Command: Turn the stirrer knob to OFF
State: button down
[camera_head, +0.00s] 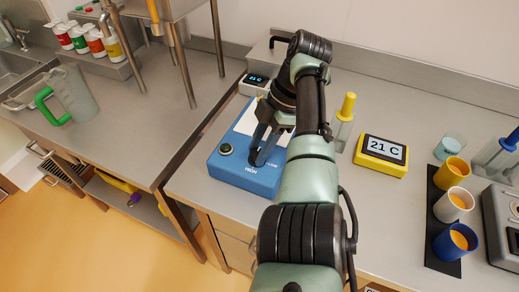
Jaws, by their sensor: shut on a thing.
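The blue stirrer box (228,176) stands near the front edge of the steel counter. My gripper (258,156) reaches down to the panel from above and is shut on the stirrer knob. The fingers and arm cover most of the knob, so its pointer cannot be read. No OFF label can be made out.
A yellow 21 C display (381,155) and a yellow-topped bottle (344,118) stand right of my arm. A dark tray (436,226) with several cups is further right. A jug with green handle (72,98) stands on the left counter, near metal stand legs (184,68).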

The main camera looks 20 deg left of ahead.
jog(key=shift+f, duration=0.1)
jog(key=shift+c, duration=2.4)
grip_release()
jog(key=p+v, duration=0.4)
jog(key=v, duration=0.9)
jog(key=shift+a, duration=0.1)
